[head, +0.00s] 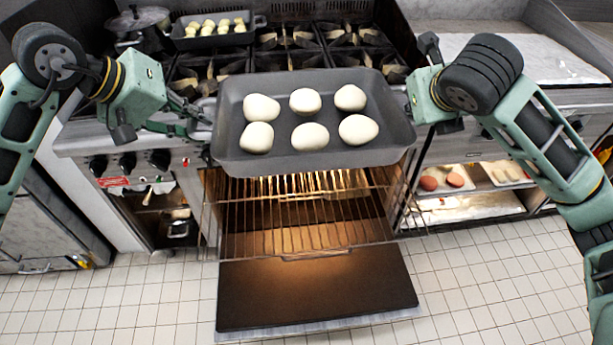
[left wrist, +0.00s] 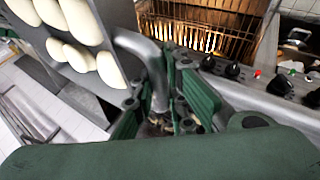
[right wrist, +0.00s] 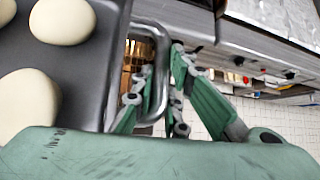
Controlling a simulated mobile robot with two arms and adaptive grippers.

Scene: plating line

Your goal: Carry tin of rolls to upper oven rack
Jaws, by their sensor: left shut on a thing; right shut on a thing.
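A dark grey tin (head: 315,164) with several pale round rolls (head: 305,102) is held level in the head view, in front of the stove and above the oven rack. My left gripper (head: 202,118) is shut on the tin's left handle; that handle (left wrist: 150,62) runs between its fingers in the left wrist view. My right gripper (head: 412,108) is shut at the tin's right end, with the handle (right wrist: 160,75) between its fingers in the right wrist view. The wire oven rack (head: 300,225) is pulled out of the lit oven, below the tin. The tin hides the oven's upper part.
The oven door (head: 315,292) hangs open, low over the tiled floor. On the stove top stand a smaller dark pan (head: 213,32) with pale pieces and a lidded pot (head: 138,22). Open shelves (head: 465,185) with trays flank the oven at right.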

